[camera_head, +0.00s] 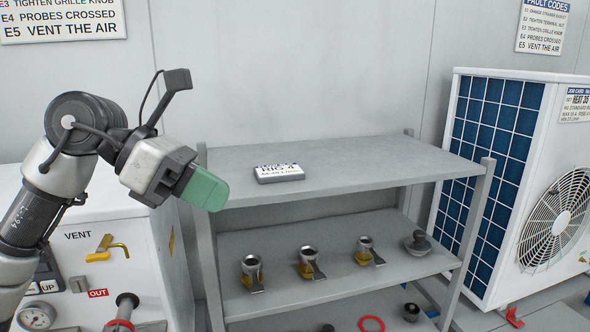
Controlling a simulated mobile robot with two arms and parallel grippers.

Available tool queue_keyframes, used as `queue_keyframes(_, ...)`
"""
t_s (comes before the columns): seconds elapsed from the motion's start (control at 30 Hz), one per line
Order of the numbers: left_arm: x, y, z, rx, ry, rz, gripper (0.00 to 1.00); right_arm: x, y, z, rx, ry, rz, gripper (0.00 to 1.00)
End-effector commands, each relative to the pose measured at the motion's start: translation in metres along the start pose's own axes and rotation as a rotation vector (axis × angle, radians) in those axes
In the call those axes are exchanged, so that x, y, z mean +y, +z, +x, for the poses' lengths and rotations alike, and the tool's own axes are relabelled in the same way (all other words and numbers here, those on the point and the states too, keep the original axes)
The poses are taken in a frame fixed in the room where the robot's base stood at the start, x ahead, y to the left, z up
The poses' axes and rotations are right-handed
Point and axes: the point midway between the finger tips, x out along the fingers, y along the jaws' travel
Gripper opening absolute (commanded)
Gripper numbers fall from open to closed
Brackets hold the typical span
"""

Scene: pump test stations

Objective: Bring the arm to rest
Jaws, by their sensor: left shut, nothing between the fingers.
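My left arm comes in from the left and is raised. Its left gripper (204,190), with green fingers, is shut and empty. It points down to the right, in front of the left end of the grey shelf unit (340,155) as seen here. My right gripper is not in the picture.
A white machine with a yellow vent handle (107,247) stands below my arm. A label block (279,173) lies on the top shelf. Several metal fittings (308,263) stand on the middle shelf. A red ring (372,323) lies below. A fan unit (520,170) stands right.

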Motion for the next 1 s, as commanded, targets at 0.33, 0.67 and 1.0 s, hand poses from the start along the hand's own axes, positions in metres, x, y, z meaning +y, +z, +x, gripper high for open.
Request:
queue_keyframes(0.33, -0.021, 0.012, 0.049, -0.516, -0.334, -0.231, 0.0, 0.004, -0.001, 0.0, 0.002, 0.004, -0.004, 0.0)
queue_keyframes(0.67, 0.033, -0.041, 0.035, -1.411, -0.602, -1.056, 0.0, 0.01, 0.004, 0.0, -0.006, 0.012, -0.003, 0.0)
queue_keyframes(1.0, 0.071, -0.271, 0.079, -2.036, -0.244, -2.246, 0.0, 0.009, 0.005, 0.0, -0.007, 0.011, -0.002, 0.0)
